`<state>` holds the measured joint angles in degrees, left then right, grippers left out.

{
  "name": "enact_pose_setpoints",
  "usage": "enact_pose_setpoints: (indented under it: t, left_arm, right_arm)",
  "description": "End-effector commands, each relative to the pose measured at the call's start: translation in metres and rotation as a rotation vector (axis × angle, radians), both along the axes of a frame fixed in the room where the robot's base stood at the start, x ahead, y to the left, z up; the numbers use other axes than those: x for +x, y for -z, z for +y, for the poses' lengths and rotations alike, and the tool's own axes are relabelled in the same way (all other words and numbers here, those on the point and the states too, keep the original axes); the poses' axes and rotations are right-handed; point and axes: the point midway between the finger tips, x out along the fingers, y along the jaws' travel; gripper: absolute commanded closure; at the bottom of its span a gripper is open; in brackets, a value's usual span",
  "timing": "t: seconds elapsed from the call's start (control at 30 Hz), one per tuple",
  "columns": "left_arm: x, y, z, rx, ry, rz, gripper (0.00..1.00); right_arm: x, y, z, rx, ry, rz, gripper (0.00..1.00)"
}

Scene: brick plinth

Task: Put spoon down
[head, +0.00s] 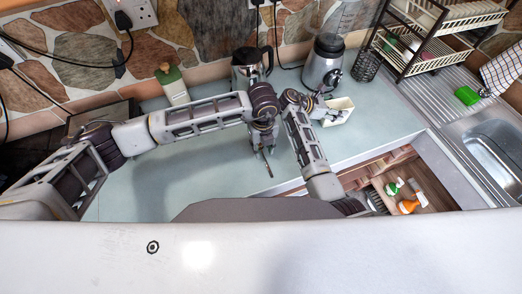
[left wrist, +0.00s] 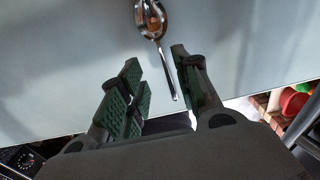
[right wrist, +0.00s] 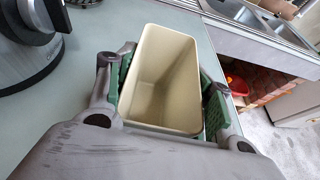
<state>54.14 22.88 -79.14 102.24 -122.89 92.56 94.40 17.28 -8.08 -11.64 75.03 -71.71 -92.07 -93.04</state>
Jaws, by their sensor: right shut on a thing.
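In the left wrist view a shiny metal spoon (left wrist: 153,20) appears against the pale counter (left wrist: 60,60), bowl away from me and handle toward me. My left gripper (left wrist: 157,62) is open, with the spoon's handle between its fingers and a gap on each side. I cannot tell from this view whether the spoon lies flat. In the head view my left gripper (head: 265,160) is low over the counter's front part; the spoon is hard to make out there. My right gripper (right wrist: 165,85) is shut on a cream rectangular container (right wrist: 160,75), which also shows in the head view (head: 340,110).
An open drawer (head: 425,190) with several items is below the counter at right. A dish rack (head: 440,30) and sink (head: 490,150) are at right. The left counter is clear.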

Motion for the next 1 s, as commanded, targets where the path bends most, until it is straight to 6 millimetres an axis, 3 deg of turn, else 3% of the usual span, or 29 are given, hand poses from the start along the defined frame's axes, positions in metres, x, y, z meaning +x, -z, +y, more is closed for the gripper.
enact_pose_setpoints:
  t: [0.5,1.0]
  left_arm:
    - [-0.003,0.048,-0.005,0.001,0.0,0.001,0.68]
    - [-0.003,0.05,-0.005,0.0,0.0,0.0,0.68]
  right_arm:
    - [-0.003,0.006,0.0,0.004,0.001,0.011,0.72]
    - [-0.003,0.006,0.0,0.004,0.001,0.011,0.72]
